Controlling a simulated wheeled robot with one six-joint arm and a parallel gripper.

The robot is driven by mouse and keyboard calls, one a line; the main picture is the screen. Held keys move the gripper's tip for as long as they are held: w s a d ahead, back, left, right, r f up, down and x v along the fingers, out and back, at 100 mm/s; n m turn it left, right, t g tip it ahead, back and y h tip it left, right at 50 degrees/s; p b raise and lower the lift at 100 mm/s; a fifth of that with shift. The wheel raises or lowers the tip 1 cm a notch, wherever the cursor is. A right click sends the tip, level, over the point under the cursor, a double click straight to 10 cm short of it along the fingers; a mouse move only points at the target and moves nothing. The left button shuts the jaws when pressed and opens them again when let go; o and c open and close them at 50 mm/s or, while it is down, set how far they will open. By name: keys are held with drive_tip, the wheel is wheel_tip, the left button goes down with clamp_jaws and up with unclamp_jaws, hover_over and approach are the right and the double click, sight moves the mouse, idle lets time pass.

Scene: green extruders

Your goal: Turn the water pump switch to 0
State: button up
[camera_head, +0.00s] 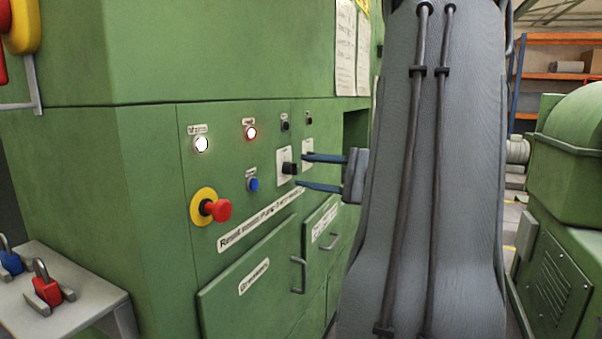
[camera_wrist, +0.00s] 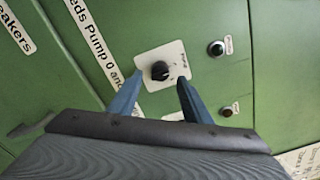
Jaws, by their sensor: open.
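A black rotary switch (camera_head: 289,168) sits on a white plate on the green cabinet front; it also shows in the wrist view (camera_wrist: 160,70). A second switch plate (camera_head: 307,148) is to its right, partly covered by my gripper. The plate lettering is too small to read, so I cannot tell which is the water pump switch. My gripper (camera_head: 301,171) is open and empty, with its two blue fingers spread. In the wrist view, the black knob lies between and just beyond the fingertips (camera_wrist: 160,80). I cannot tell whether they touch it.
Drawer handles (camera_head: 299,274) stick out below. A grey shelf (camera_head: 75,290) with padlocks stands at the left.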

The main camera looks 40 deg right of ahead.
drive_tip(key=shift+b+v, duration=0.3)
drive_tip(key=shift+v, duration=2.1)
